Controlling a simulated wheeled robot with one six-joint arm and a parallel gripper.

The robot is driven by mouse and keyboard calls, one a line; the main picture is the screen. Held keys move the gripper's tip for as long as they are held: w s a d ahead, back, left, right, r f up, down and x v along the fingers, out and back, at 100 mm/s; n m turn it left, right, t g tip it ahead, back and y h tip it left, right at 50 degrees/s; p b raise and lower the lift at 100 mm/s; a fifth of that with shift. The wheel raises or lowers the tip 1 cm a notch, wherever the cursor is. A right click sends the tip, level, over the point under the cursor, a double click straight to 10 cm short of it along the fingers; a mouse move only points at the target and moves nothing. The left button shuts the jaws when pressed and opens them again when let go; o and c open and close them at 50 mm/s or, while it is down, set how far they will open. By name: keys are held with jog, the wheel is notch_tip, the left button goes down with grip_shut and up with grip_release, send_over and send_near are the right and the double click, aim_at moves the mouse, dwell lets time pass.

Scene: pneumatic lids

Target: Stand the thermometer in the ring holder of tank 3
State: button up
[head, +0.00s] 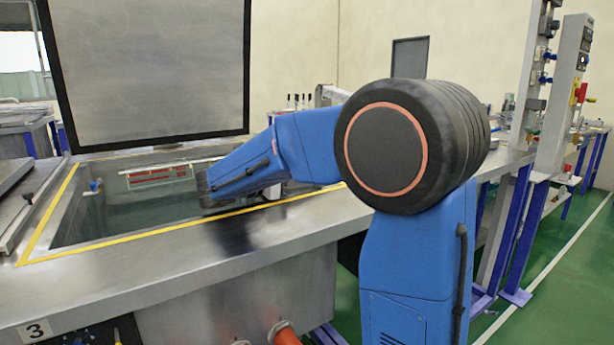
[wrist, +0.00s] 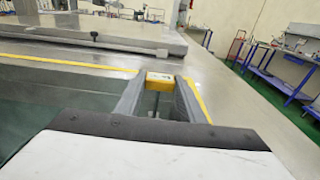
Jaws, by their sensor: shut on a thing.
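My gripper (wrist: 160,84) is shut on the thermometer (wrist: 159,77), of which a yellow block shows between the two grey fingers in the wrist view. In the head view my blue arm reaches over the right part of tank 3 (head: 120,229), and the gripper is mostly hidden behind the arm. I cannot make out the ring holder for certain; a small blue and white fitting (head: 95,186) sits at the left inner wall.
The tank's lid (head: 150,65) stands upright behind the opening. A red and green strip (head: 158,175) shows at the far side of the tank. A closed lid (wrist: 95,33) lies beyond the tank in the wrist view. A blue-framed cart (wrist: 285,70) stands on the green floor.

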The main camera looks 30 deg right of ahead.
jog(key=shift+f, duration=0.55)
